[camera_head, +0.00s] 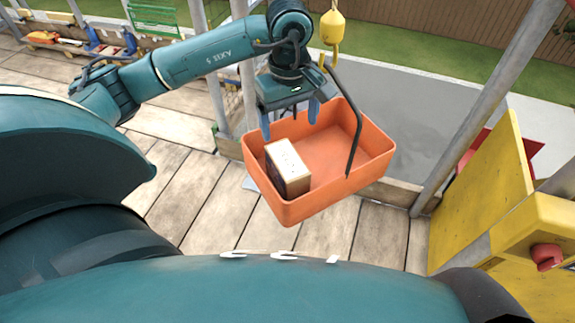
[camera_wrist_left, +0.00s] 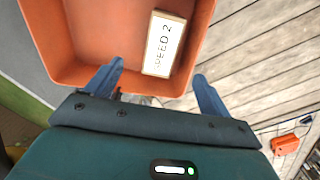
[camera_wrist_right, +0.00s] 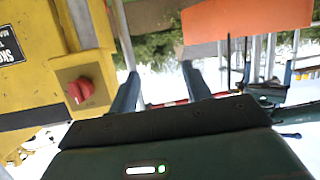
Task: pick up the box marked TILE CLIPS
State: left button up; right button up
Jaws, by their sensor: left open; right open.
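A small box (camera_head: 287,162) with a white top and brown sides lies in the left part of an orange tub (camera_head: 360,165). In the left wrist view its label (camera_wrist_left: 163,43) seems to read "SPEED 2", with the first letters unclear; I see no TILE CLIPS marking. My left gripper (camera_head: 289,117) is open and empty, pointing down over the tub's far-left rim, with the box beyond its fingers in the left wrist view. My right gripper (camera_wrist_right: 160,72) is open and empty in the right wrist view, away from the box.
A yellow machine with a red knob (camera_head: 547,257) stands at right. Metal poles (camera_head: 470,115) flank the plank deck (camera_head: 205,222).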

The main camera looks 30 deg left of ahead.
pick_arm(q)
jog(key=b, duration=0.1)
send_over(287, 159)
jog(key=f, duration=0.7)
jog(key=shift+d, duration=0.2)
jog(key=f, duration=0.2)
jog(key=f+b, duration=0.1)
jog(key=f, duration=0.2)
jog(key=shift+s+a, duration=0.1)
jog(key=shift+a, duration=0.1)
jog(key=shift+f, duration=0.4)
pick_arm(e)
jog(key=shift+w+a+f+n+t+y, duration=0.2)
jog(key=shift+w+f+n+t+y, duration=0.15)
jog(key=shift+t, duration=0.35)
pick_arm(q)
jog(key=shift+c, duration=0.3)
pick_arm(e)
jog(key=shift+f, duration=0.1)
pick_arm(q)
jog(key=c, duration=0.6)
jog(key=shift+r, duration=0.15)
jog(key=c, duration=0.9)
pick_arm(e)
jog(key=shift+w, duration=0.1)
